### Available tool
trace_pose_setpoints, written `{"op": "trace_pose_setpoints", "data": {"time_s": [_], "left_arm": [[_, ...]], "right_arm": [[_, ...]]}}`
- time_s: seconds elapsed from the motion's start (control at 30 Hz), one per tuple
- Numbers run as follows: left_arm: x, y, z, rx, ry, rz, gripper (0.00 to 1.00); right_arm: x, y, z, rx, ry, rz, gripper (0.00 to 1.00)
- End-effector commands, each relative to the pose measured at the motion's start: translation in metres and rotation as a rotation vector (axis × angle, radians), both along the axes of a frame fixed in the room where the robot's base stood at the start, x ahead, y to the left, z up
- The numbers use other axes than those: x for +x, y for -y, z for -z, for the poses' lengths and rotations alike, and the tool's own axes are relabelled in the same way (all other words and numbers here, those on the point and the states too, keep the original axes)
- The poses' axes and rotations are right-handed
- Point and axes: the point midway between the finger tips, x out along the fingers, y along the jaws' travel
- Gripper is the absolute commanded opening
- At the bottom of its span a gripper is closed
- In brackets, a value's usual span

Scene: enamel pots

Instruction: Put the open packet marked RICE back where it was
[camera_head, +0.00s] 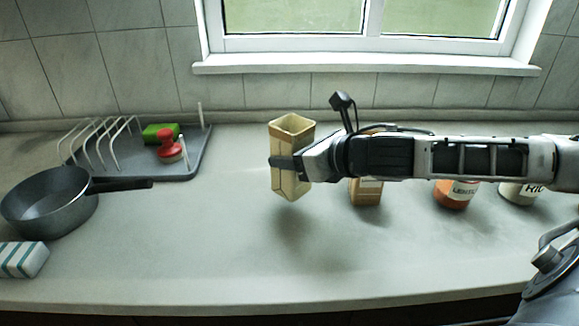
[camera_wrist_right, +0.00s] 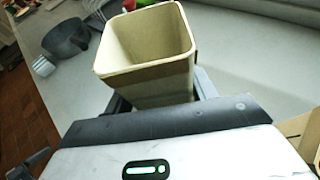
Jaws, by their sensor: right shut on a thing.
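An open-topped beige packet (camera_head: 293,134) is upright in the middle of the head view. Its marking cannot be read from here. My right gripper (camera_head: 285,163) comes in from the right and is shut on it. A shadow lies on the counter below the packet, which seems to be held a little above the surface. In the right wrist view the packet (camera_wrist_right: 148,50) stands between the two fingers, its open mouth towards the camera; its contents cannot be seen.
A second packet (camera_head: 367,191), a jar marked LENTIL (camera_head: 455,195) and a jar marked RIC, partly hidden (camera_head: 520,193), stand below my right arm. At left are a drying rack (camera_head: 190,165) with a green sponge and red brush, a pan (camera_head: 48,203) and a striped cloth (camera_head: 22,259). The front middle counter is clear.

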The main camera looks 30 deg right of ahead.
Motion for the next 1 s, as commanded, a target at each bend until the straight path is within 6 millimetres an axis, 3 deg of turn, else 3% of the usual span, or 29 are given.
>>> {"op": "trace_pose_setpoints", "data": {"time_s": [0.23,0.43,0.87,0.9,0.97,1.0], "left_arm": [[-0.001,0.0,0.002,0.006,-0.009,0.002,1.0],[-0.001,0.0,0.006,0.002,-0.005,0.003,1.0],[0.002,0.001,0.0,-0.005,0.009,0.002,1.0],[0.002,0.001,0.0,-0.005,0.009,0.002,1.0],[0.002,0.001,0.0,-0.005,0.009,0.002,1.0],[0.002,0.001,0.0,-0.005,0.009,0.002,1.0]], "right_arm": [[0.01,-0.005,0.01,0.003,0.004,-0.002,0.15],[0.01,-0.005,0.04,-0.001,0.0,-0.004,0.15],[0.01,-0.005,0.045,-0.003,0.004,-0.005,0.15],[0.01,-0.005,0.046,-0.003,0.0,-0.004,0.62],[0.01,-0.005,0.046,-0.003,0.0,-0.004,0.78],[0.01,-0.005,0.046,-0.003,0.0,-0.004,0.78]]}}
